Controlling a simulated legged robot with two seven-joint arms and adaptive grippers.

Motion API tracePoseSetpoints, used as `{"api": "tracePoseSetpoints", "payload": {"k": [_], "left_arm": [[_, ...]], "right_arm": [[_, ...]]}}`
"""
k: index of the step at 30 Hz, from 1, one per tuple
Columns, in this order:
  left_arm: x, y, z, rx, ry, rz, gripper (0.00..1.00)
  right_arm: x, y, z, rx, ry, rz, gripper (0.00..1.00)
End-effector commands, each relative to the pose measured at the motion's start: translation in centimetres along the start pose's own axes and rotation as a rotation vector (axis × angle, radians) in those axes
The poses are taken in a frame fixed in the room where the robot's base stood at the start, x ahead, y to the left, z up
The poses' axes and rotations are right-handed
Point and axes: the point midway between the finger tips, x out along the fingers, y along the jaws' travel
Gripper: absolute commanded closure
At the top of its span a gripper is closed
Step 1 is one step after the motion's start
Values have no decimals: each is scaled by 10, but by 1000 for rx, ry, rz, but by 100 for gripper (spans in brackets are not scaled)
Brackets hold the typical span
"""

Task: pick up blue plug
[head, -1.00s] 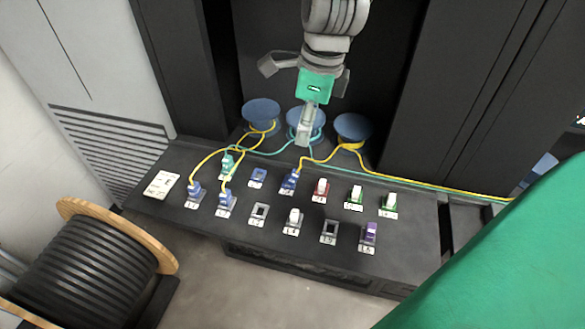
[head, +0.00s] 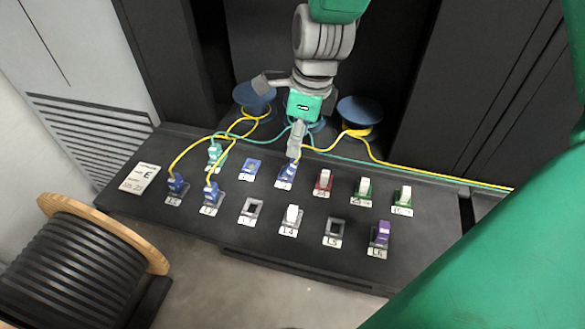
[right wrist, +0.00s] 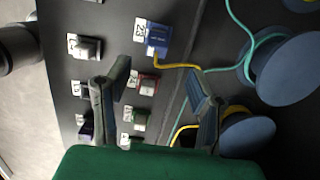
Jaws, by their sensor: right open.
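A blue plug (head: 287,173) with a yellow cable stands in the back row of the black panel; in the right wrist view the blue plug (right wrist: 156,40) shows beyond the fingers, near the top. My right gripper (head: 296,151) is just behind and above this plug in the head view, its fingertips close to the yellow cable. In the right wrist view my right gripper (right wrist: 158,92) is open, with nothing held between its fingers. Two more blue plugs with yellow cables, the front left one (head: 175,184) and its neighbour (head: 211,192), stand at the left. My left gripper is not in view.
A red-based plug (head: 323,181), green-based plugs (head: 363,188) and a purple plug (head: 380,234) stand to the right. Blue spools (head: 358,112) with cables sit behind the panel (head: 275,238). A large cable drum (head: 75,265) stands at the lower left.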

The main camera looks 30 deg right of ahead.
Motion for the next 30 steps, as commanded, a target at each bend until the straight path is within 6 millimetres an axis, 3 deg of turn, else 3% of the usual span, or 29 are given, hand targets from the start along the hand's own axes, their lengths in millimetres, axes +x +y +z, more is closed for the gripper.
{"api": "tracePoseSetpoints", "payload": {"k": [3,8,18,26,27,30], "left_arm": [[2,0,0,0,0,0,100],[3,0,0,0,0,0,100],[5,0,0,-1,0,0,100],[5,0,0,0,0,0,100],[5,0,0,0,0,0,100],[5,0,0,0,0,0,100]], "right_arm": [[16,1,1,-1,2,0,51],[24,2,2,-2,0,-2,51],[70,-1,0,-1,-1,1,51],[73,0,0,-1,-2,-2,51],[73,0,0,-1,-2,-2,58],[73,1,1,-1,-1,-2,94]]}}
